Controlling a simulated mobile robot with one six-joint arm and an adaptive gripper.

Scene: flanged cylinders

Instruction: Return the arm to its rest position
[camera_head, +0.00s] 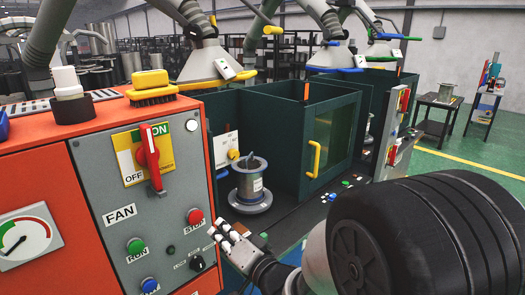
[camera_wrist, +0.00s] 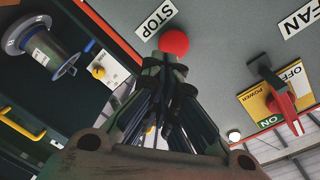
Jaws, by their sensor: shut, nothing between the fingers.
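My gripper (camera_head: 222,234) is low in the middle of the head view, in front of the lower right part of the grey control panel. Its fingers are together and hold nothing. In the wrist view, my fingers (camera_wrist: 165,85) point toward the panel, and their tips overlap the lower edge of the red STOP button (camera_wrist: 174,42) in the picture. I cannot tell whether they touch it. The same STOP button (camera_head: 195,216) shows uncovered in the head view, just left of and above my gripper. My arm comes in from the lower right.
A grey flanged cylinder (camera_head: 250,183) stands upright in the open green booth right of the panel. The red machine (camera_head: 40,160) carries a FAN switch (camera_head: 152,160) and a yellow brush (camera_head: 151,85). A yellow-handled door (camera_head: 330,140) stands beyond.

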